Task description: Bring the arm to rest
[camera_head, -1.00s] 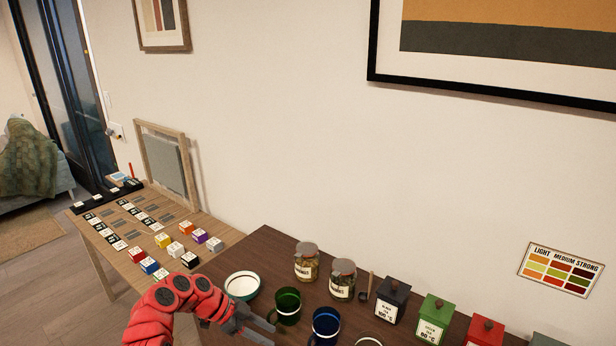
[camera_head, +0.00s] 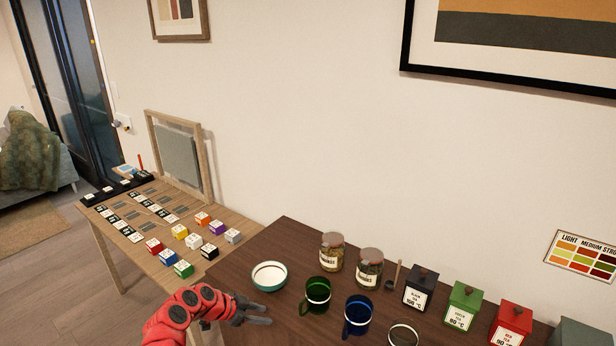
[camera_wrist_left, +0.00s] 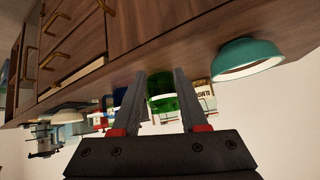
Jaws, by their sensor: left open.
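My left arm is red and comes in from the bottom left in the head view. Its dark left gripper (camera_head: 262,311) is open and empty by the front of the dark wood table (camera_head: 262,239). The green mug (camera_head: 317,296) stands to the right of the gripper, and the white bowl with a teal outside (camera_head: 269,277) stands behind it. In the left wrist view the open fingers of the gripper (camera_wrist_left: 162,100) show with the green mug (camera_wrist_left: 163,98) in the background between them. My right gripper does not show.
A blue mug (camera_head: 357,315), two glass jars (camera_head: 331,252), and black (camera_head: 420,290), green (camera_head: 463,305) and red (camera_head: 511,325) tea boxes stand on the dark table. A light wood table (camera_head: 113,236) at left holds several coloured blocks. Open floor (camera_head: 60,290) lies at far left.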

